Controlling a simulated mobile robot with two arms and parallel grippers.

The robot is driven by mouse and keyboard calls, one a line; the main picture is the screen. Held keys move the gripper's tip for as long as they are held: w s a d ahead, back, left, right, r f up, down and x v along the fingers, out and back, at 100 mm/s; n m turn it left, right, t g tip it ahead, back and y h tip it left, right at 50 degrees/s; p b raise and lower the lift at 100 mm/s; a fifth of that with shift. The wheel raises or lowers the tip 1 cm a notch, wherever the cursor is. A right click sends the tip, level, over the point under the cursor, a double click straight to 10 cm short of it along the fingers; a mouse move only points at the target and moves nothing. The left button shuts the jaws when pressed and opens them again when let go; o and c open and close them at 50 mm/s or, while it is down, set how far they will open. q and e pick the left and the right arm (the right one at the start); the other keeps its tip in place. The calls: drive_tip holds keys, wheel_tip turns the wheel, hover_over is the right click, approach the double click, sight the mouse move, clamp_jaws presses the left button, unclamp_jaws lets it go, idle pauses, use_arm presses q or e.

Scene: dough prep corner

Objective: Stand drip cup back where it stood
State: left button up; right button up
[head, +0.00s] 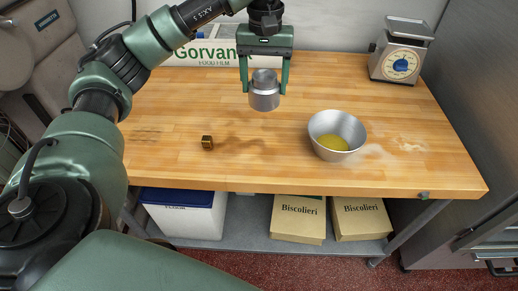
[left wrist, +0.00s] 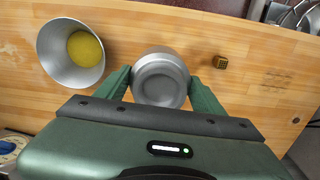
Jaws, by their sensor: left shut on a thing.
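The drip cup (head: 264,92) is a small grey metal cup. My left gripper (head: 265,88) is shut on it, one green finger on each side, and holds it above the wooden table (head: 180,100). In the left wrist view the cup (left wrist: 160,78) sits between the two fingers (left wrist: 160,88), seen from above. A soft shadow lies on the table to the lower left of the cup in the head view. My right gripper is not in view.
A metal bowl (head: 325,124) with yellow liquid stands right of the cup. A small brass cube (head: 207,142) lies to the left. A kitchen scale (head: 400,52) and a film box (head: 195,56) stand at the back. The table's front left is clear.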

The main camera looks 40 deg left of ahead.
sight(262, 94)
use_arm(q)
drive_tip(key=shift+w+a+r, duration=0.25)
drive_tip(key=shift+a+r, duration=0.05)
drive_tip(key=shift+a, duration=0.1)
wheel_tip(262, 94, down, 5)
drive_tip(key=shift+r+b, duration=0.2)
drive_tip(key=shift+b, duration=0.15)
wheel_tip(262, 94, down, 14)
drive_tip(key=p, duration=0.3)
drive_tip(key=shift+a+f, duration=0.1)
drive_tip(key=shift+f, duration=0.4)
